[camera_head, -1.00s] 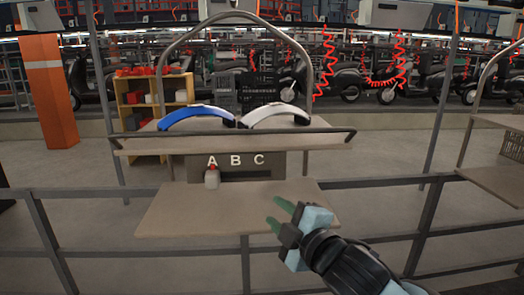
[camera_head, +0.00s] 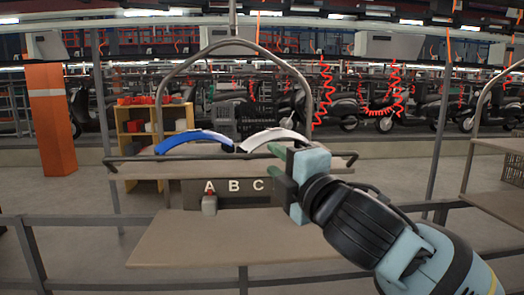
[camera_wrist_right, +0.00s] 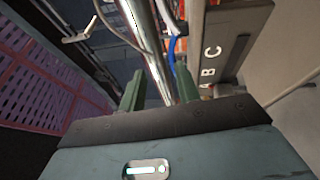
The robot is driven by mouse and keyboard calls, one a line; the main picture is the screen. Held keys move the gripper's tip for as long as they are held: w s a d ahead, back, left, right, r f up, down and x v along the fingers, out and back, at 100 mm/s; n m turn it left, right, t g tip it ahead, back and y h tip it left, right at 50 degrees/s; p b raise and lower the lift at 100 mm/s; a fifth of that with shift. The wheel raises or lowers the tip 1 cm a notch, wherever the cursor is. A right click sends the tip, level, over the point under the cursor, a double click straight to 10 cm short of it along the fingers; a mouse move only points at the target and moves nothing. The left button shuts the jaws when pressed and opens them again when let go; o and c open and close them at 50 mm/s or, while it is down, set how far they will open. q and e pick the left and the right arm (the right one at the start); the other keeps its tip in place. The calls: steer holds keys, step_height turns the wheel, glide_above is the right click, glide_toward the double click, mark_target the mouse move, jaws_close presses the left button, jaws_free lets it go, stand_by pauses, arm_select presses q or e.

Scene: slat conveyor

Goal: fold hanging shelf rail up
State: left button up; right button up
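The hanging shelf rail (camera_head: 215,157) is a thin dark bar with bent ends along the front of the upper shelf in the head view. Behind it lie a blue curved part (camera_head: 190,141) and a white one. My right gripper (camera_head: 272,167) has its two green fingers apart, one above the other, at the right part of the rail. Whether the rail lies between them is unclear. In the wrist view the right gripper (camera_wrist_right: 158,88) is open, with a bright bar (camera_wrist_right: 152,45) seen between the fingers; whether it is touched cannot be told. My left gripper is not in view.
Below the rail are a dark ABC panel (camera_head: 235,193), a small grey bottle with a red top (camera_head: 209,204), and a bare lower shelf (camera_head: 220,240). An arched metal frame (camera_head: 185,72) rises behind. Thin posts stand left and right. An orange pillar (camera_head: 50,120) is farther left.

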mark_target(269, 155)
steer(key=shift+x, duration=3.15)
steer(key=shift+c, duration=0.2)
steer(key=shift+r, duration=0.1)
jaws_close()
